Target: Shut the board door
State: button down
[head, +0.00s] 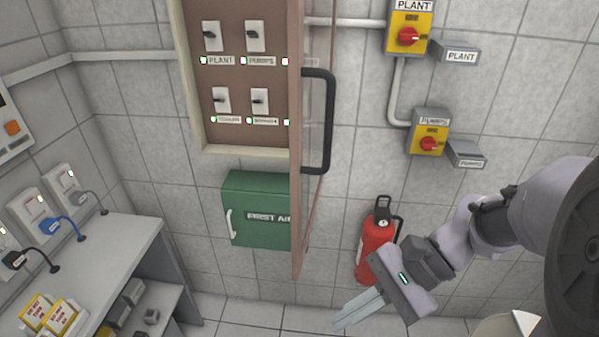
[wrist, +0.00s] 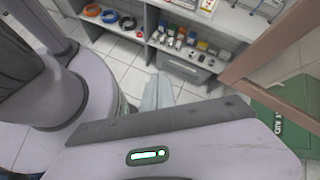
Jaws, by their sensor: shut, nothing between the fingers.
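The board (head: 246,153) is a beige-framed wall cabinet with a brown panel and several labelled switches, in the upper middle of the head view. Its door (head: 297,225) stands open, swung out from the wall and seen nearly edge-on, with a black bar handle (head: 329,120) on its right face. The wrist view shows a brown edge, apparently the door (wrist: 272,47), at upper right. My gripper (head: 358,309) is low, right of the door and apart from it, its fingers together and empty. The fingers also show in the wrist view (wrist: 156,93).
A green first aid box (head: 258,210) hangs below the board, partly behind the door. A red extinguisher (head: 375,245) stands behind my gripper. Yellow switch boxes (head: 428,133) are on the right wall. A grey bench (head: 105,250) with shelves stands at left. Floor between is clear.

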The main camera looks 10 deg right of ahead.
jog(key=w+d+r+m+t+y+p, duration=0.1)
jog(key=w+d+r+m+t+y, duration=0.1)
jog(key=w+d+m+y, duration=0.15)
jog(key=m+t+y+p, duration=0.1)
jog(key=m+t+y, duration=0.2)
jog(key=m+t, duration=0.25)
send_near(300, 246)
jog(key=b+x, duration=0.1)
jog(key=x, duration=0.2)
jog(key=b+x, duration=0.1)
jog(key=x, duration=0.3)
jog(key=shift+w+d+f, duration=0.1)
jog(key=shift+f, duration=0.15)
jog(key=shift+w, duration=0.1)
